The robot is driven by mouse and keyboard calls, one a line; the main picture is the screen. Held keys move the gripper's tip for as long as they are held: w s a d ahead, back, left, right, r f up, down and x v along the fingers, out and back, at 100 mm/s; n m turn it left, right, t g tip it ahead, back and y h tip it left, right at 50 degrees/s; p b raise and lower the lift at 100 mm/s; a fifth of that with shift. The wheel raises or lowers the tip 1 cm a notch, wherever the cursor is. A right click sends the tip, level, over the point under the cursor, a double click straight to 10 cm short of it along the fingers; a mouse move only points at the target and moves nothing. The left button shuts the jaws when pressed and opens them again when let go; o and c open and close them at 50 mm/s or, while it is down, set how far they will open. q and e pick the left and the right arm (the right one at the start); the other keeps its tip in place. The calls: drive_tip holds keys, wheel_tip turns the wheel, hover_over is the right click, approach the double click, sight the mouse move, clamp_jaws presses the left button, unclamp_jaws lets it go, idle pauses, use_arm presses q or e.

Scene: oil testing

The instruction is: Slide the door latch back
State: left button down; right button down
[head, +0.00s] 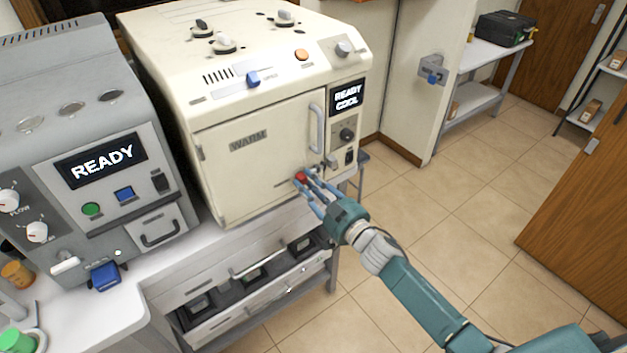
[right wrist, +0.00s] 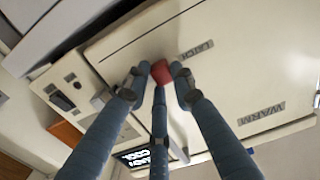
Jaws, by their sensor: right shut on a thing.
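The cream oven's door (head: 255,160) is closed and carries a "WARM" label and an upright handle (head: 316,128). A small red latch knob (head: 300,177) sits low on the door near its right edge. My right gripper (head: 309,187) is at the knob, with its three blue fingers shut on it. The fingers hide part of the knob and the latch track. My left gripper is not in view.
The oven's control panel (head: 347,98) reads "READY COOL". A grey machine (head: 110,165) reading "READY" stands at the left. A bench with drawers (head: 250,275) is below the oven.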

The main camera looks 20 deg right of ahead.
drive_tip(key=shift+s+a+r, duration=0.1)
drive_tip(key=shift+a, duration=0.25)
drive_tip(key=c, duration=1.6)
unclamp_jaws()
drive_tip(key=shift+a, duration=0.3)
drive_tip(key=shift+s+d, duration=0.25)
drive_tip(key=shift+s, duration=0.1)
drive_tip(key=v, duration=1.1)
drive_tip(key=shift+s, duration=0.2)
